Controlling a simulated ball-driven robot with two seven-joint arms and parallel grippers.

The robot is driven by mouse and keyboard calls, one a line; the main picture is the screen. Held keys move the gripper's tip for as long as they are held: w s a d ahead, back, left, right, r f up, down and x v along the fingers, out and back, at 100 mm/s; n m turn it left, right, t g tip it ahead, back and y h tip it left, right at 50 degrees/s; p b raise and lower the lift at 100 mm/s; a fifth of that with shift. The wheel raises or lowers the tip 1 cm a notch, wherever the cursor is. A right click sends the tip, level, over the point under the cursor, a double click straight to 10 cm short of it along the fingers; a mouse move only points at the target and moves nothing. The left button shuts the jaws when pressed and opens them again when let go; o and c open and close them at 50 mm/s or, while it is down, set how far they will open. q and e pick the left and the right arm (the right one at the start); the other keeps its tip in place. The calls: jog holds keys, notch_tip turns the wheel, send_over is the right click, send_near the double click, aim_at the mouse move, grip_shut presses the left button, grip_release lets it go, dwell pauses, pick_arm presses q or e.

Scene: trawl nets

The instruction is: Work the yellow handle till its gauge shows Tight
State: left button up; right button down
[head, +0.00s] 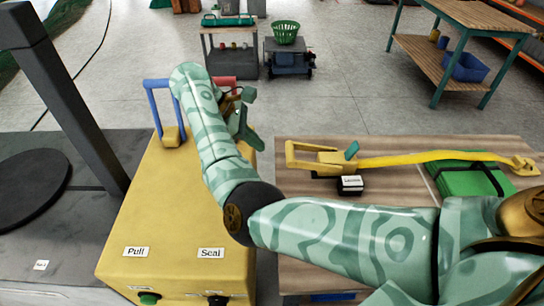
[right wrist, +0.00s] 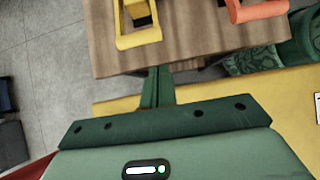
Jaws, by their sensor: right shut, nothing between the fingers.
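The yellow handle (head: 298,158) is a loop on a ratchet at the left end of a yellow strap, lying on the wooden table. It also shows at the top of the right wrist view (right wrist: 138,38). A small black box with a white label (head: 350,184) sits beside the ratchet; its text is too small to read. My right gripper (head: 242,120) is shut and empty, over the far end of the yellow cabinet, left of the handle and apart from it. Its closed fingers (right wrist: 157,86) point toward the table in the right wrist view. My left gripper is out of view.
The yellow cabinet (head: 165,215) has a blue handle (head: 152,100) and a red handle (head: 226,80), partly behind my arm. A green strapped case (head: 470,178) lies on the table. An orange handle (right wrist: 258,10) shows in the right wrist view. A dark post (head: 70,100) stands left.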

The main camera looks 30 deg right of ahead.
jog(key=b+x, duration=0.3)
jog(key=x, duration=0.6)
jog(key=shift+s+d+f, duration=0.1)
jog(key=shift+f, duration=0.2)
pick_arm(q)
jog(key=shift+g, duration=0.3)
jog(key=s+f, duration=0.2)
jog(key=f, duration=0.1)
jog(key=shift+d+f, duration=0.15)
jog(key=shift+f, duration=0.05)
pick_arm(e)
jog(key=shift+d+r, duration=0.1)
jog(key=shift+d, duration=0.05)
